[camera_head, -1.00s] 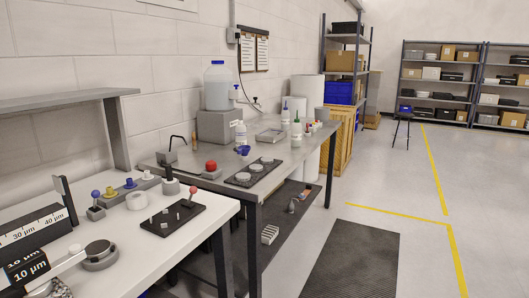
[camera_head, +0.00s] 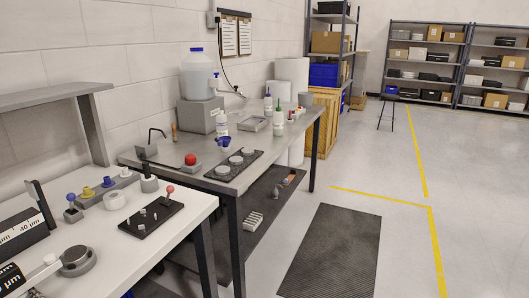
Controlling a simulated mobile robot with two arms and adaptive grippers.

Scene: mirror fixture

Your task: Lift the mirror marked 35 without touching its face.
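No number 35 is readable, so I cannot tell which thing is the marked mirror. Three pale round discs (camera_head: 236,160) sit in a row on a black plate (camera_head: 215,174) on the grey bench; their labels, if any, are too small to read. Neither of my grippers is in view.
The white table (camera_head: 115,262) also holds a white ring (camera_head: 114,200), knobbed posts and dark boxes marked in µm (camera_head: 22,229). The grey bench (camera_head: 257,166) carries a large jug (camera_head: 197,75) and bottles. Open floor with a dark mat (camera_head: 333,252) lies to the right.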

